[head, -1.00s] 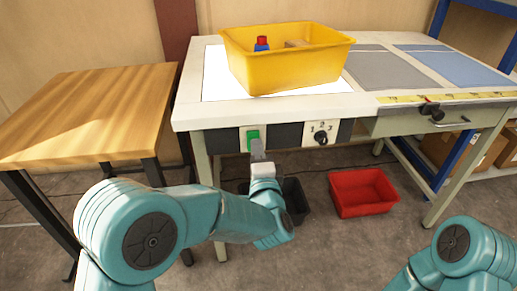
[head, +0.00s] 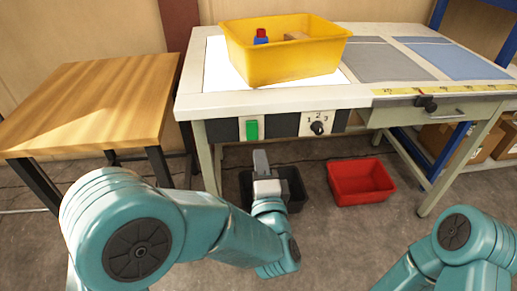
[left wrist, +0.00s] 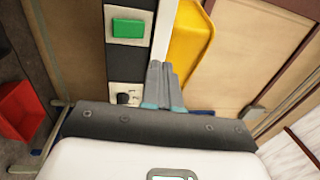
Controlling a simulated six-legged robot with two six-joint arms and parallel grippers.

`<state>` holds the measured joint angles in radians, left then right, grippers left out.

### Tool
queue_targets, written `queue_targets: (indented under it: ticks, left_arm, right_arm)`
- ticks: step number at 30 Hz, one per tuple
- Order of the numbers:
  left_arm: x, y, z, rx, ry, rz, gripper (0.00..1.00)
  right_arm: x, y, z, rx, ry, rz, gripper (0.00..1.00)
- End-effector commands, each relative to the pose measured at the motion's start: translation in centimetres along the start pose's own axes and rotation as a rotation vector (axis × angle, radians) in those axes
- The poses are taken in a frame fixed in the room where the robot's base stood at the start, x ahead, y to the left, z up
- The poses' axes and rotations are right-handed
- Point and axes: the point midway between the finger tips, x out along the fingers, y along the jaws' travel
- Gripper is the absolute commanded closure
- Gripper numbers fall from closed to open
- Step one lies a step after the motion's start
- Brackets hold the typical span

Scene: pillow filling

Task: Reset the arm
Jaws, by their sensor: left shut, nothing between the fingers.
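My left gripper (head: 261,161) is shut and empty, in front of the workbench and below its front panel. It also shows in the left wrist view (left wrist: 158,70), with its fingers together. The green button (head: 252,130) is on the bench's front panel, just above and left of the fingertips and apart from them; it also shows in the left wrist view (left wrist: 128,28). My right arm shows at the lower right, but its gripper is outside the view.
The workbench (head: 290,98) bears a yellow bin (head: 285,66) with a few small items. A dial (head: 317,128) is right of the button. A black bin (head: 293,188) and a red bin (head: 361,182) stand on the floor. A wooden table (head: 95,95) is at left.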

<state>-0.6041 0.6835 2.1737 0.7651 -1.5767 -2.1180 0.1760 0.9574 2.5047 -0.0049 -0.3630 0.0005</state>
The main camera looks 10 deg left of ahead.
Motion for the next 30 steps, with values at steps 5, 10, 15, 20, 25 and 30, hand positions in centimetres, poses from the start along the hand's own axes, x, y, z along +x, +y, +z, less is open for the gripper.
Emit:
queue_targets:
  ticks: [5,10,15,20,25,30]
  left_arm:
    - [-1.0,-0.3,0.0,0.001,0.0,0.0,1.0]
    - [-1.1,-0.3,0.0,0.0,0.0,-0.001,1.0]
    - [-1.2,-0.3,-0.1,0.0,0.0,0.0,1.0]
    - [-0.9,-0.1,0.4,0.003,-0.01,0.004,1.0]
    - [1.6,4.4,6.0,0.06,-0.133,0.08,1.0]
    - [1.9,15.8,14.3,0.109,-0.183,0.329,1.0]
  right_arm:
    - [-0.2,-0.1,0.0,0.0,0.0,0.0,0.51]
    - [-0.2,-0.1,0.0,0.0,0.0,0.0,0.51]
    - [-0.2,-0.1,0.0,0.0,0.0,0.0,0.51]
    - [-0.2,-0.1,0.0,0.0,0.0,0.0,0.51]
    - [-0.1,-0.1,0.0,0.0,0.0,0.0,0.51]
    - [-0.1,-0.1,0.0,0.0,0.0,0.0,0.51]
